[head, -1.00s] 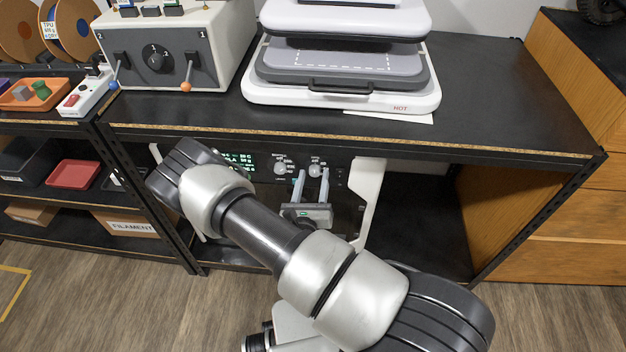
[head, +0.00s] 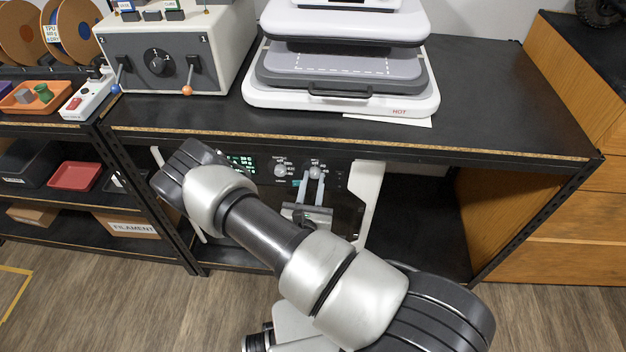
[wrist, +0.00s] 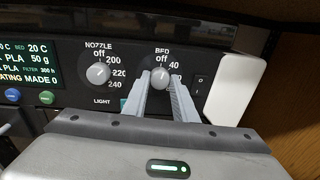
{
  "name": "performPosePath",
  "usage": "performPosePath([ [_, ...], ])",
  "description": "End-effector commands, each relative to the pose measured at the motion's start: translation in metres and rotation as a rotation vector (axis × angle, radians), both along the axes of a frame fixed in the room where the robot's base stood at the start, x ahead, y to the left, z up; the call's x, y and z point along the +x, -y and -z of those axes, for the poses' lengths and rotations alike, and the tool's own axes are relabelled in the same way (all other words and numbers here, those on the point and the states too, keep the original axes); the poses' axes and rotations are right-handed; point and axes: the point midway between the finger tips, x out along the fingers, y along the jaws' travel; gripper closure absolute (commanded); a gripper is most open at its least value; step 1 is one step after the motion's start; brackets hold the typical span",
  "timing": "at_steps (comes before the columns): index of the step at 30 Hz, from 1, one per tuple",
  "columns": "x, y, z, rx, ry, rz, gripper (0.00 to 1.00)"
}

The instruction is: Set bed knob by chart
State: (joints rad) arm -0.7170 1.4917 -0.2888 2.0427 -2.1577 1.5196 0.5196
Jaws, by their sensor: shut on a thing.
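The bed knob (wrist: 160,76) is a pale round knob under the word BED, with "off" above it and "40" at its upper right. It is also visible in the head view (head: 315,172). My gripper (wrist: 161,82) is shut on the knob, one finger on each side. The fingers hide its lower part and the rest of its scale; I cannot tell its exact setting. In the head view, my gripper (head: 314,178) reaches the panel under the bench top. The printer display (wrist: 26,65) reads "BED 20 C" and "PLA 50 g". A small card (head: 50,31) on the spools begins "TPU".
The nozzle knob (wrist: 97,74) is just left, its scale showing off to 240. A switch (wrist: 201,85) and white side panel (wrist: 233,90) are close right. The bench top (head: 490,110) overhangs the panel. A heat press (head: 340,100) marked HOT and a grey lever box (head: 215,45) stand above.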

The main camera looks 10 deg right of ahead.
Motion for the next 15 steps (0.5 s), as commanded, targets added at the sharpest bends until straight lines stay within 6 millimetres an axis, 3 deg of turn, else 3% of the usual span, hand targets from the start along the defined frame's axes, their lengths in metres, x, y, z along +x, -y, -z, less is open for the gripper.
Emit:
performPosePath([
  [15, -0.0012, 0.001, -0.0012, 0.466, 0.147, 0.001, 0.97],
])
